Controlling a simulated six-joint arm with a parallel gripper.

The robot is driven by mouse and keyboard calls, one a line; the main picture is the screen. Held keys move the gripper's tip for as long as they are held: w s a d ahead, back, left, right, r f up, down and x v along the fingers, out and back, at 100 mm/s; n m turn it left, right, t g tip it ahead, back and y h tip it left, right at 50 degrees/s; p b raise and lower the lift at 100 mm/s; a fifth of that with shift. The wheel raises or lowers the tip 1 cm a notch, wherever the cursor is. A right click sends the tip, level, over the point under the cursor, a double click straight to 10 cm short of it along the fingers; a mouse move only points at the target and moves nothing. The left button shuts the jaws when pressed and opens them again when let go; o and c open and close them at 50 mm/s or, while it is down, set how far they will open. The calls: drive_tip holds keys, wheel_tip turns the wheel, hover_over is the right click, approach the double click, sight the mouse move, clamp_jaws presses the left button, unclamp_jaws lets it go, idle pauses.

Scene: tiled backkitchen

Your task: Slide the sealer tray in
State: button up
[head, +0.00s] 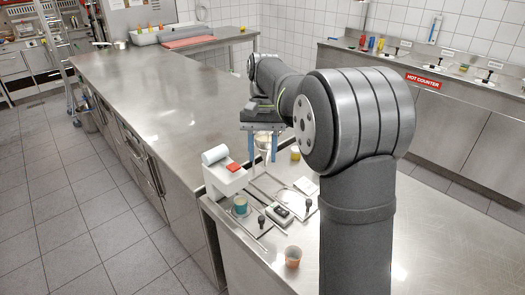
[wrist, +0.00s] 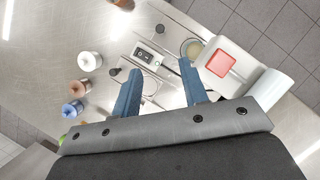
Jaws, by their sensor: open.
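The white sealer (head: 225,180) has a red button and a white roll; it also shows at the right of the wrist view (wrist: 232,68). Beside it, a cup (head: 240,205) sits in a metal tray with a black knob (head: 261,220); this cup is pale from above in the wrist view (wrist: 192,48). A second black knob (wrist: 115,72) is by a flat plate with a round outline (wrist: 150,85). I cannot tell how far either tray is slid. My gripper (wrist: 160,68) is open and empty, blue fingers pointing down above the plate, apart from both knobs. It also shows in the head view (head: 262,158).
A small switch box (head: 279,213) stands between the knobs. A white container (wrist: 89,61) and other small containers are at the left in the wrist view. The long steel counter (head: 150,90) is mostly clear.

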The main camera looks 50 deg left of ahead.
drive_tip(key=t+y, duration=0.6)
approach(261, 218)
drive_tip(key=x, duration=0.8)
drive_tip(key=shift+w+f, duration=0.15)
drive_tip(key=shift+f, duration=0.2)
idle(0.4)
drive_tip(key=shift+a, duration=0.1)
clamp_jaws()
